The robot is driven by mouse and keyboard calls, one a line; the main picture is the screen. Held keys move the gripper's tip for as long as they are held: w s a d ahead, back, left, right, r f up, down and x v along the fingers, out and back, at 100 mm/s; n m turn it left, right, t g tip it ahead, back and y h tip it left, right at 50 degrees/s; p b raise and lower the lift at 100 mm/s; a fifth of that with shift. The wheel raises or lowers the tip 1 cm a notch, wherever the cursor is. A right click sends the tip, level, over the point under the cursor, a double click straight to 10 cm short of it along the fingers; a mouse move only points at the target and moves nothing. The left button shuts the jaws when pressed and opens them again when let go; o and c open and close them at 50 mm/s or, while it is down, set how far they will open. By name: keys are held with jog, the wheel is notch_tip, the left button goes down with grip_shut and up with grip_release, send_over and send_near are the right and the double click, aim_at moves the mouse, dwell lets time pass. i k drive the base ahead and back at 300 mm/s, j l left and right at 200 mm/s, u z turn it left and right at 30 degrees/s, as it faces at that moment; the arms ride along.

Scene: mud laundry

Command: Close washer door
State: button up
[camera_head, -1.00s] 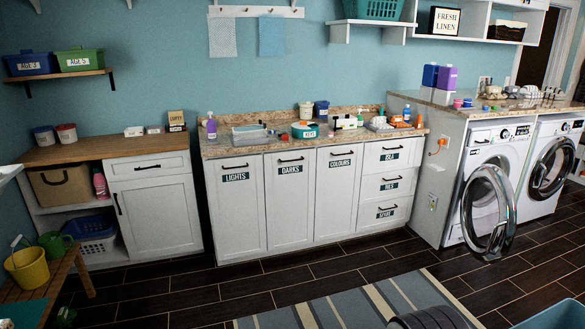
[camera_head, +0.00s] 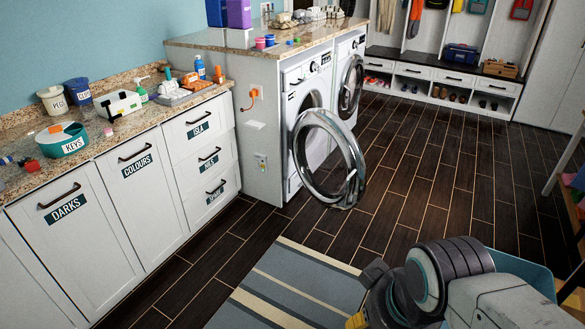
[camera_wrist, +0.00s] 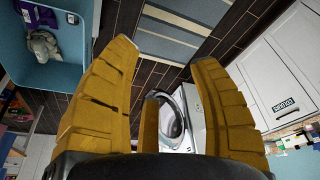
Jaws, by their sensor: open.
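The near washer (camera_head: 306,84) is white and stands at the end of the counter in the head view. Its round door (camera_head: 353,172), a silver ring with a clear middle, stands wide open and sticks out over the floor. The washer opening behind it is partly hidden by the door. In the wrist view the open door (camera_wrist: 172,115) shows beyond my fingers, partly covered by one of them. My gripper (camera_wrist: 165,75) has yellow fingers spread apart with nothing between them. It is well away from the door.
A striped rug (camera_head: 285,285) lies on the dark floor before the cabinets (camera_head: 75,235). A blue tub (camera_wrist: 45,70) with cloths shows in the wrist view. Floor right of the door is clear.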

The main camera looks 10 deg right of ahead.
aim_at(353, 192)
jog(key=i+j+z, duration=0.15)
jog(key=i, duration=0.35)
jog(key=i+j+u, duration=0.25)
jog(key=i, duration=0.3)
jog(key=i+j+u, duration=0.25)
jog(key=i, duration=0.3)
jog(key=i+u, duration=0.25)
jog(key=i, duration=0.3)
jog(key=i+l+u, duration=0.4)
jog(key=i+l, duration=0.35)
jog(key=i, duration=0.05)
